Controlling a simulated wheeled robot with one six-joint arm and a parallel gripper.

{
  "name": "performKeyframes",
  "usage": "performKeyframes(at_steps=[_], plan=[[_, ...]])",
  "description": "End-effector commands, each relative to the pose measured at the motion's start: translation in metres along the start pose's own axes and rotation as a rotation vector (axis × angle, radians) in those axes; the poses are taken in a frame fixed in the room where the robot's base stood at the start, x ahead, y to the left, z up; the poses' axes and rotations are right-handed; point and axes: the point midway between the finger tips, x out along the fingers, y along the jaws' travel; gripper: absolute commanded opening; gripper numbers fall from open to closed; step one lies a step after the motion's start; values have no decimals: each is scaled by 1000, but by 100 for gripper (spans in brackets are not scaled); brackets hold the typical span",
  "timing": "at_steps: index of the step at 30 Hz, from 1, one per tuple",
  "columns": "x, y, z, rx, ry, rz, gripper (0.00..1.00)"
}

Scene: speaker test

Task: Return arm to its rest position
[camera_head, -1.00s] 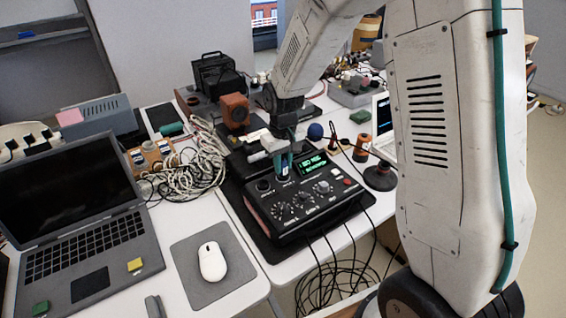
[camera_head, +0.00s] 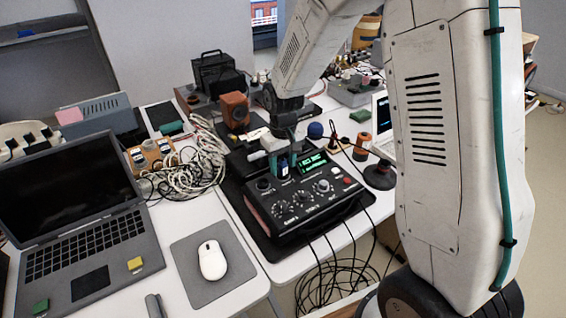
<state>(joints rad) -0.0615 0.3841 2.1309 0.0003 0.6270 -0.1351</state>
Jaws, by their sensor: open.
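My arm (camera_head: 430,130) fills the right side of the head view and reaches over the middle of the table. My gripper (camera_head: 283,165) points down at the back edge of a dark test box with knobs (camera_head: 305,205). The gripper is open. A small dark blue piece stands at the gripper's fingertips, on the box's top by a round socket. I cannot tell whether the fingers touch it. The box has a lit green display (camera_head: 318,162).
A laptop (camera_head: 75,215) and a white mouse (camera_head: 212,260) on a grey pad are at the left. Tangled cables (camera_head: 190,170), an orange speaker (camera_head: 235,110) and a microphone stand (camera_head: 380,177) surround the box. Black cables hang off the front edge.

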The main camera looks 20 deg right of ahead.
Motion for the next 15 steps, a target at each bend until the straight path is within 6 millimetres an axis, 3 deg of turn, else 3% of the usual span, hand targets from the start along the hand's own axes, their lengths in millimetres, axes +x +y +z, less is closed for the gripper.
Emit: performKeyframes(at_steps=[15], plan=[[-72,0,-1,0,3,0,46]])
